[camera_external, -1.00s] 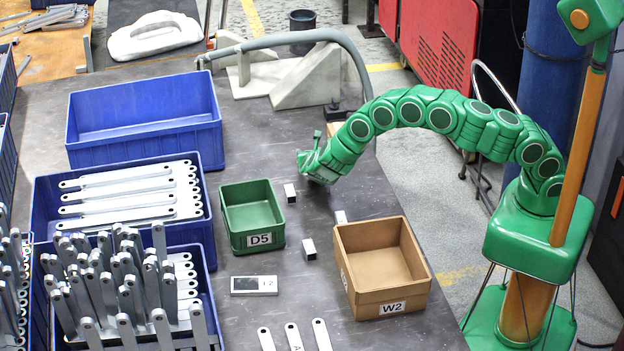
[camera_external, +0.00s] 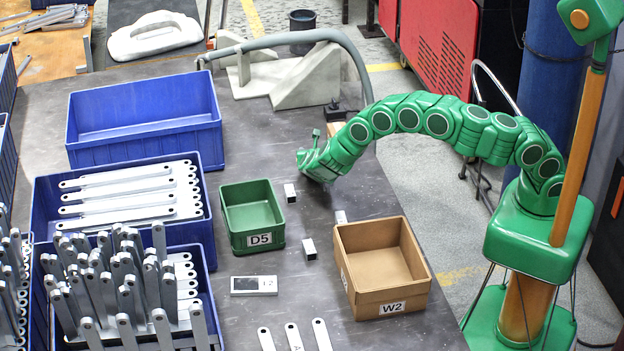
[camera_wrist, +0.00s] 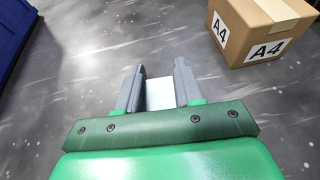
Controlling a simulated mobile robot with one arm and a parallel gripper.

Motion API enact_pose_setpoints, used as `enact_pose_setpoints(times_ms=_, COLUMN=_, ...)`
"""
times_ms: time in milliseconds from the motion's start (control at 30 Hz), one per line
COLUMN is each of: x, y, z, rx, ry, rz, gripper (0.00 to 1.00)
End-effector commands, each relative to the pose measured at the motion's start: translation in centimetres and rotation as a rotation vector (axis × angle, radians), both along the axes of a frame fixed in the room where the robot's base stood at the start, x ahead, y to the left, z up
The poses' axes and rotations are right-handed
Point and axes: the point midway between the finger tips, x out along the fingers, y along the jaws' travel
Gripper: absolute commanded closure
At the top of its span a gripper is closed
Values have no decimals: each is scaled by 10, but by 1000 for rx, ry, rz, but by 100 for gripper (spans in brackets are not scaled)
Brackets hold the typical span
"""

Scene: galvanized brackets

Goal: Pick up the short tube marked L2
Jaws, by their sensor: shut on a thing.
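My gripper (camera_external: 320,178) is low over the dark table, behind and to the right of the green bin, in the external view. In the wrist view my gripper (camera_wrist: 159,68) is shut on a short pale metal tube (camera_wrist: 160,94) between its two grey fingers. No mark can be read on this tube, and it is hidden in the external view. Three other short tubes show in the external view: one by the green bin's back right corner (camera_external: 290,193), one in front of it (camera_external: 310,249), and one behind the cardboard bin (camera_external: 340,217). Their marks are unreadable.
The green bin D5 (camera_external: 251,244) and open cardboard bin W2 (camera_external: 408,291) stand in front of my gripper. A closed A4 carton (camera_wrist: 258,58) is close by at right in the wrist view. An empty blue bin (camera_external: 190,148) stands left.

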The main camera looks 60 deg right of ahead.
Motion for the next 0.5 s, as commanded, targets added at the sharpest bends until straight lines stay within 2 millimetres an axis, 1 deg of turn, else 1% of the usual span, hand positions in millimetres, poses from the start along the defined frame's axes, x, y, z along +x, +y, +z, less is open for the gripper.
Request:
enact_pose_setpoints(times_ms=267, x=0, y=0, z=1, rx=1, ry=1, rz=0, gripper=96)
enact_pose_setpoints(times_ms=367, x=0, y=0, z=4, rx=1, ry=2, rz=-1, gripper=96)
enact_pose_setpoints(times_ms=500, x=-1, y=0, z=14, rx=2, ry=3, rz=-1, gripper=96)
